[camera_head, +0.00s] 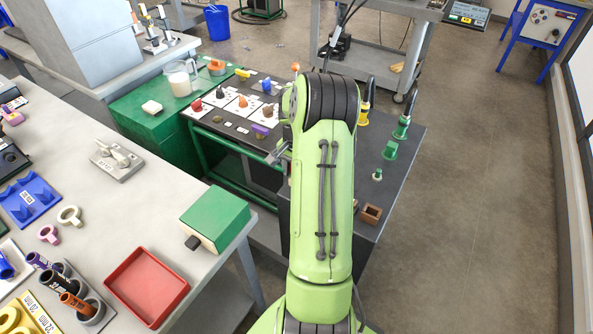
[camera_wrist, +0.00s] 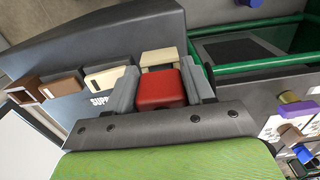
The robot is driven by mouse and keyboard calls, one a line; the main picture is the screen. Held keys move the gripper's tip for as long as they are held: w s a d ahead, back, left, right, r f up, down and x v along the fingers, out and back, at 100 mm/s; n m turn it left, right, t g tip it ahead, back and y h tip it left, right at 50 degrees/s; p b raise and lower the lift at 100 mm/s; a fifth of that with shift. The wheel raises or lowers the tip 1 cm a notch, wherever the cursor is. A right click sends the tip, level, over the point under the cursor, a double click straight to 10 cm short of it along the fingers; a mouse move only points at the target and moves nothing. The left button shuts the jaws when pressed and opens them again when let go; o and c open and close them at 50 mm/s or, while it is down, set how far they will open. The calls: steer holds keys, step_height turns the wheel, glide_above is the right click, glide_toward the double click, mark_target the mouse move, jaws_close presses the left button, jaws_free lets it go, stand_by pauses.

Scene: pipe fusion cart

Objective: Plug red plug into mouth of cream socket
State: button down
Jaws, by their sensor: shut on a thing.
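In the wrist view, my gripper (camera_wrist: 160,76) is shut on a red plug (camera_wrist: 160,92), a rounded red block between its two grey fingers. A cream socket (camera_wrist: 160,57) shows just beyond the plug, partly hidden by it. I cannot tell whether plug and socket touch, and the socket's mouth is not clearly visible. Another cream block (camera_wrist: 104,79) with a dark slot stands left of the gripper. In the head view my arm hides the plug and the cream socket; only a little of my gripper shows at the arm's left edge.
Brown blocks (camera_wrist: 62,86) stand left of the cream ones on the dark cart top. A brown open box (camera_head: 371,214) and green pieces (camera_head: 391,150) stand right of my arm. A green frame (camera_wrist: 260,62) and coloured pieces lie to the right in the wrist view.

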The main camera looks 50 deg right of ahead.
steer(key=shift+f+b, duration=0.3)
steer(key=shift+f, duration=0.2)
steer(key=shift+c, duration=1.6)
jaws_free()
steer(key=shift+r, duration=0.1)
step_height(320, 180, up, 16)
steer(key=p, duration=0.4)
